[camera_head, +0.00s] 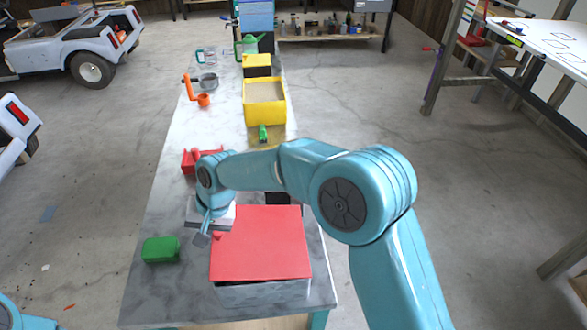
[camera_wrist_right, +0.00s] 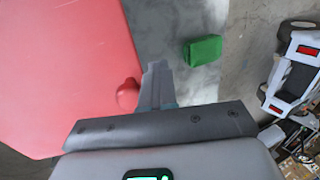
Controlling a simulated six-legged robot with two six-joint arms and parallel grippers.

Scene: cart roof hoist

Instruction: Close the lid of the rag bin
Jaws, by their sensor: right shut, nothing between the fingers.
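The rag bin (camera_head: 262,291) is a grey box at the near end of the long table. Its flat red lid (camera_head: 262,243) lies over its top; I cannot tell whether it is fully down. A red knob (camera_head: 217,236) sits at the lid's left edge. My right gripper (camera_head: 203,239) is shut and empty beside that edge. In the right wrist view the shut fingers (camera_wrist_right: 157,72) are right next to the knob (camera_wrist_right: 128,95), with the lid (camera_wrist_right: 65,70) filling the left; contact is unclear. My left gripper is out of view.
A green block (camera_head: 160,250) lies left of the bin. A red object (camera_head: 193,160), a small green item (camera_head: 263,134) and a yellow bin (camera_head: 265,98) stand farther along the table (camera_head: 163,213). A white cart (camera_head: 75,45) stands on the floor at left.

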